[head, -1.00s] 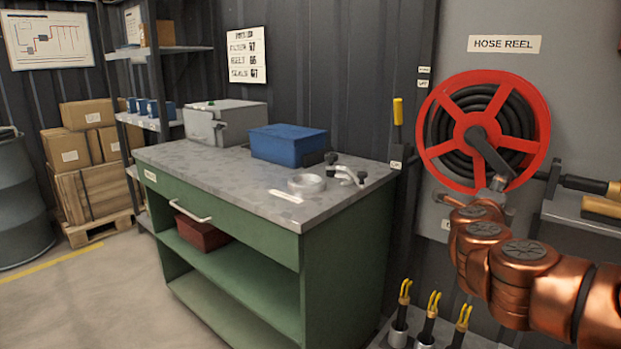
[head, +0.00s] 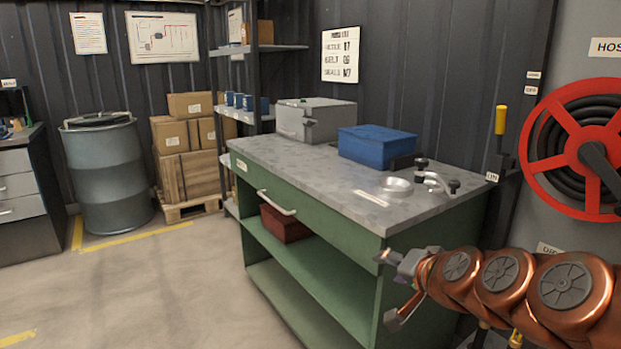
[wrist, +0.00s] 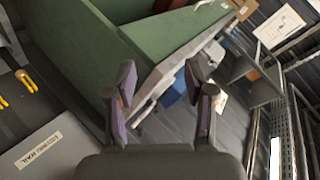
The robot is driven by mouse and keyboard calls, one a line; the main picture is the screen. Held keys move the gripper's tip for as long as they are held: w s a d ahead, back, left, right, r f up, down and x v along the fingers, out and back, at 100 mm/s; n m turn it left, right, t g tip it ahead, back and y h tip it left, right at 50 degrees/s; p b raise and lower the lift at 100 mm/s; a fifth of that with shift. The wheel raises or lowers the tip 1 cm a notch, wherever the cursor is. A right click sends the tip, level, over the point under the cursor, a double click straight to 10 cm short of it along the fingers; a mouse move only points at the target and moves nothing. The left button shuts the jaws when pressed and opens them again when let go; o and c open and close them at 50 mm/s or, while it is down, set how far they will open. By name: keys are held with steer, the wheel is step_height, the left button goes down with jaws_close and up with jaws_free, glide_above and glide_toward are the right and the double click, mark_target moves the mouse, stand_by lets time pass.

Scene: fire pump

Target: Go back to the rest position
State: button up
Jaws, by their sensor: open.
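My gripper (head: 388,290) is in the lower right of the head view, in front of the right end of the green workbench (head: 410,275). Its two fingers are apart with nothing between them. My copper-coloured arm reaches in from the right edge. In the wrist view the open fingers of my gripper (wrist: 165,100) point toward the bench, whose green panel (wrist: 165,35) fills the upper middle. No marked rest position shows in either view.
A red hose reel (head: 545,180) hangs at the right. A drum (head: 105,175) and stacked cartons (head: 188,165) stand at the back left. The floor at the left is clear.

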steer(key=s+a+f+n+g, duration=0.2)
steer(key=s+f+g, duration=0.25)
steer(key=s, duration=0.25)
steer(key=s+a+f+n+g, duration=0.2)
steer(key=s+f+n+g, duration=0.1)
steer(key=s+f, duration=0.3)
steer(key=s+d+f+n+g+h, duration=0.1)
steer(key=s+d+f+g+h, duration=0.15)
steer(key=s, duration=0.65)
steer(key=s+d+f+n+g+h, duration=0.15)
steer(key=s+d+g, duration=0.25)
steer(key=s, duration=0.6)
steer(key=s+p+v, duration=0.2)
steer(key=p+v, duration=1)
steer(key=s+r+p+v, duration=0.1)
steer(key=s+p+v, duration=0.2)
steer(key=p+v, duration=0.8)
steer(key=shift+s+r+m+t+p, duration=0.3)
steer(key=shift+s+r+m+p, duration=0.1)
steer(key=shift+r, duration=0.25)
steer(key=shift+d, duration=0.15)
